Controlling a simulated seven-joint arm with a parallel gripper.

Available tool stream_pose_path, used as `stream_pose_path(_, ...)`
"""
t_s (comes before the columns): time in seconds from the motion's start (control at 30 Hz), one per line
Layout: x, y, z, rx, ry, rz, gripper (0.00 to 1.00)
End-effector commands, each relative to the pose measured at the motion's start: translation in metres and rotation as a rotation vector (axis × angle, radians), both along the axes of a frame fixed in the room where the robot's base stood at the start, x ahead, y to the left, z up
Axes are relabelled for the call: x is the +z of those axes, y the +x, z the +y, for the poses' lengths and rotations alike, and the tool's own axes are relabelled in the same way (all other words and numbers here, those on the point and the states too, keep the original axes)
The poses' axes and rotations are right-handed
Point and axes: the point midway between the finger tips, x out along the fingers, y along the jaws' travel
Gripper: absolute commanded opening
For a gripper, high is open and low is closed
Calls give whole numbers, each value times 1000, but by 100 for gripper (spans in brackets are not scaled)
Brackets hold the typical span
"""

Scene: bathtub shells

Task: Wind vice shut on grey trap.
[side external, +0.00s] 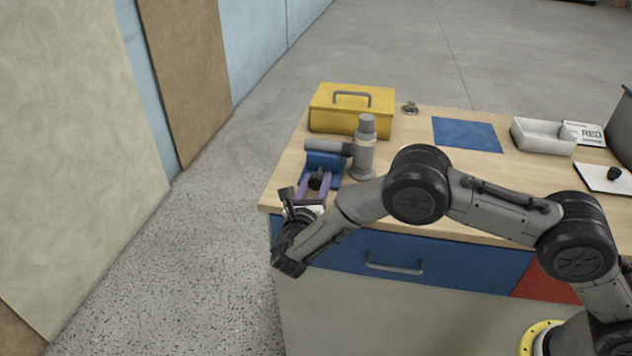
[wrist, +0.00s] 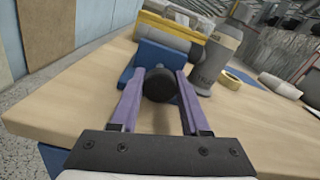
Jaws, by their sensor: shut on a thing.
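The blue vice (side external: 324,161) stands at the bench's left front edge, and its body also shows in the wrist view (wrist: 148,55). The grey trap (side external: 365,152) has an upright bottle-shaped body and a horizontal pipe at the vice's top; it also shows in the wrist view (wrist: 217,62). I cannot tell how tightly the jaws meet the pipe. The vice's black round knob (wrist: 160,85) faces my wrist. My gripper (side external: 317,180), with purple fingers, is shut on this knob, one finger on each side. The vice's screw is hidden behind the knob.
A yellow toolbox (side external: 350,112) stands behind the vice. A tape roll (wrist: 231,78) lies right of the trap.

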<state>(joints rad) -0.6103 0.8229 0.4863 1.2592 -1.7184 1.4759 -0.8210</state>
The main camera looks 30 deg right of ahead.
Motion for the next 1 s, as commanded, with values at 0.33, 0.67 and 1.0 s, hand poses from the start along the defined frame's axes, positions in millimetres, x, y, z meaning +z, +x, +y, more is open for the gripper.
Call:
stream_pose_path(0.33,0,0,0,0,97,-97,0)
stream_pose_path(0.67,0,0,0,0,283,-283,0)
stream_pose_path(1.0,0,0,-1,0,431,-431,0)
